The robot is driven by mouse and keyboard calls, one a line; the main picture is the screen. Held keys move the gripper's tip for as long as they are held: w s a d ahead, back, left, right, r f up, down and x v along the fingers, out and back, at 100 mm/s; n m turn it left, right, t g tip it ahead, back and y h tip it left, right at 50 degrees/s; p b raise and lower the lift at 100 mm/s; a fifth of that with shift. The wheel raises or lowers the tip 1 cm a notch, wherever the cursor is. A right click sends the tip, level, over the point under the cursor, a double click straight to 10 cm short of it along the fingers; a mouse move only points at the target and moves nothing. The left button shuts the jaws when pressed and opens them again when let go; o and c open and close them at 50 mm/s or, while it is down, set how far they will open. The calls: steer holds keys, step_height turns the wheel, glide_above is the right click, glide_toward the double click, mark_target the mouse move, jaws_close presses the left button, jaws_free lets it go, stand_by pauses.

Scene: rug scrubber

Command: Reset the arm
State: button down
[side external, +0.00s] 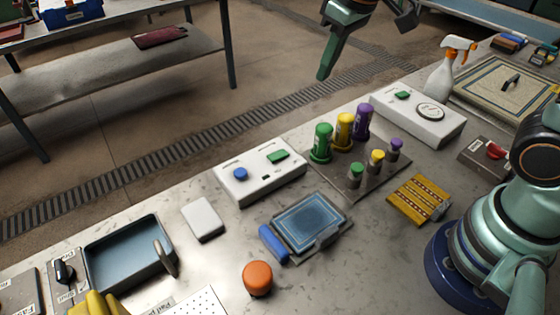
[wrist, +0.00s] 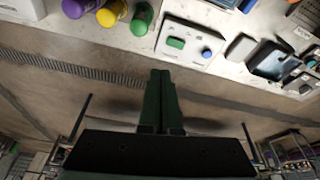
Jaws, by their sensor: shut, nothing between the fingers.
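My gripper (side external: 323,76) is at the top of the side external view, raised past the far edge of the metal table, with its green fingers pointing down. It also shows in the wrist view (wrist: 161,74), where the two fingers lie side by side, shut and empty. My arm's teal base stands at the right of the side external view. The gripper is apart from everything on the table.
The table holds a white box with buttons (side external: 235,192), a blue rug piece (side external: 308,222), an orange knob (side external: 257,278), coloured bottles (side external: 344,131), a spray bottle (side external: 438,82) and a dark tray (side external: 100,270). A shelf bench (side external: 110,80) stands beyond. Air around the gripper looks clear.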

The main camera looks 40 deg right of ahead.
steer(key=s+d+m+t, duration=0.2)
steer(key=s+d, duration=0.5)
steer(key=s, duration=0.1)
steer(key=shift+d+r+h, duration=0.15)
steer(key=shift+d+h, duration=0.1)
steer(key=shift+h, duration=0.05)
